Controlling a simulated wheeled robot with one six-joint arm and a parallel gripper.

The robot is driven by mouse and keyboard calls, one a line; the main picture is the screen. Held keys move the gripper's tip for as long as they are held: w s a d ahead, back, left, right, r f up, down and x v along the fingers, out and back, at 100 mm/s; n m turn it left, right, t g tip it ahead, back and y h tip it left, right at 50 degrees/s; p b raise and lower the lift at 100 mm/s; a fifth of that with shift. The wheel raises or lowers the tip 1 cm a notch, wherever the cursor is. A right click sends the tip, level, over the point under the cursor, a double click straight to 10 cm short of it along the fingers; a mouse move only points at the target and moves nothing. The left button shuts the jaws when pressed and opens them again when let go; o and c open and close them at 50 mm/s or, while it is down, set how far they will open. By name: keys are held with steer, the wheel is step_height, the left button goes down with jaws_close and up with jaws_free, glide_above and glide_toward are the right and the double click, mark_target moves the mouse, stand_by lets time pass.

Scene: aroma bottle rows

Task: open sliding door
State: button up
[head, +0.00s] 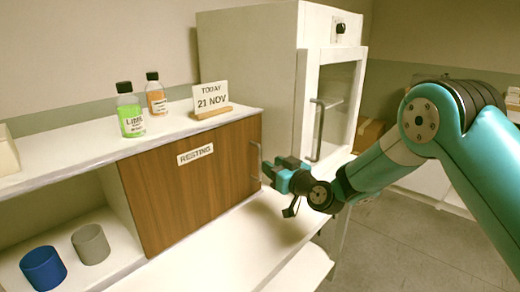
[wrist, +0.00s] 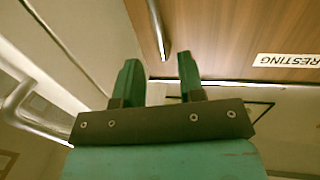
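The sliding door (head: 190,185) is a brown wooden panel with a "RESTING" label, under the white shelf top. It covers the right part of the compartment; the left part is uncovered. Its slim metal handle (head: 254,160) stands upright at the door's right edge. My gripper (head: 268,170) is just right of the handle. In the wrist view my gripper (wrist: 159,62) is open, with its two fingers apart. The handle (wrist: 157,25) there lines up with the gap between the fingertips. I cannot tell whether it reaches between them. The door (wrist: 235,40) fills the upper right.
A green bottle (head: 130,112), an orange bottle (head: 156,95) and a date sign (head: 211,100) stand on the shelf top. A blue cup (head: 43,268) and a grey cup (head: 91,244) stand in the uncovered left part. A white cabinet (head: 250,55) with its own handle (head: 318,130) stands behind.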

steer(key=p, duration=0.1)
glide_above(259, 177)
steer(key=shift+w, duration=0.3)
steer(key=shift+d, duration=0.1)
jaws_close()
